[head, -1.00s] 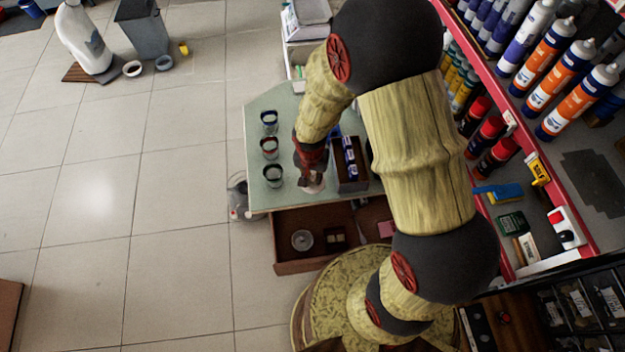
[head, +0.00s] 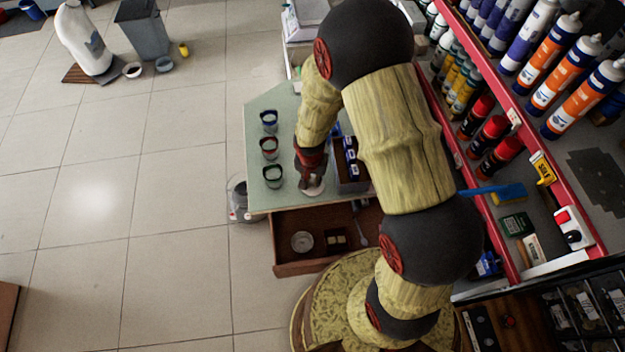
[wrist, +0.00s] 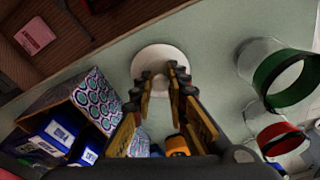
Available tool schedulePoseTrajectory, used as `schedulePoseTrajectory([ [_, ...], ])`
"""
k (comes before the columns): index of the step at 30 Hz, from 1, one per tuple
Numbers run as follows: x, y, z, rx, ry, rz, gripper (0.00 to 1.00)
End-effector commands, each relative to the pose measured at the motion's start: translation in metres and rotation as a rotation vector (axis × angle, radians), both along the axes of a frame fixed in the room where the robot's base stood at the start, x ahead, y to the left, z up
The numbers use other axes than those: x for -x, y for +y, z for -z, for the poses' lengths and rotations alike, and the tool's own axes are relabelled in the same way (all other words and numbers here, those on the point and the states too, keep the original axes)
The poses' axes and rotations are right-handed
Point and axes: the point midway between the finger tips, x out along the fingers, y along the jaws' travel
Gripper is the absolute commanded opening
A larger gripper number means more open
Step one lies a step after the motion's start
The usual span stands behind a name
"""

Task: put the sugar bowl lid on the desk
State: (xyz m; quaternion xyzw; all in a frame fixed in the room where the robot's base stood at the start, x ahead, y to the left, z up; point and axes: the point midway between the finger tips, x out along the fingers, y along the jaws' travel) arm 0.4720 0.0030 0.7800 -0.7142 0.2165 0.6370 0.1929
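The sugar bowl lid (wrist: 150,57) is a pale, round disc in the wrist view, and it shows as a small white shape (head: 312,191) under my gripper in the head view. My gripper (wrist: 169,72) points down over the front part of the pale green desk (head: 258,190). Its two fingertips are close together at the middle of the lid and appear shut on its knob, which they mostly hide. The lid is over the desk top near its front edge; I cannot tell whether it touches the surface.
Three cups with blue (head: 269,117), red (head: 269,143) and green (head: 273,171) rims stand left of my gripper. A patterned box (wrist: 94,98) with blue packs stands close on the other side. Below the desk top, an open drawer (head: 290,268) holds a round glass dish (head: 302,241).

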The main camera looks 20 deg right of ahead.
Motion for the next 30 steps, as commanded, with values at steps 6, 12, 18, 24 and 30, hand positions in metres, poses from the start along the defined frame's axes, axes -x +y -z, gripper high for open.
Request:
schedulePoseTrajectory([
  [6,0.0,0.0,0.0,0.0,0.0,0.0,0.27],
  [12,0.0,0.0,0.0,0.0,0.0,0.0,0.34],
  [18,0.0,0.0,0.0,0.0,0.0,0.0,0.34],
  [24,0.001,0.001,-0.017,0.0,-0.002,0.001,0.34],
  [30,0.004,0.003,-0.059,-0.001,-0.004,0.001,0.34],
])
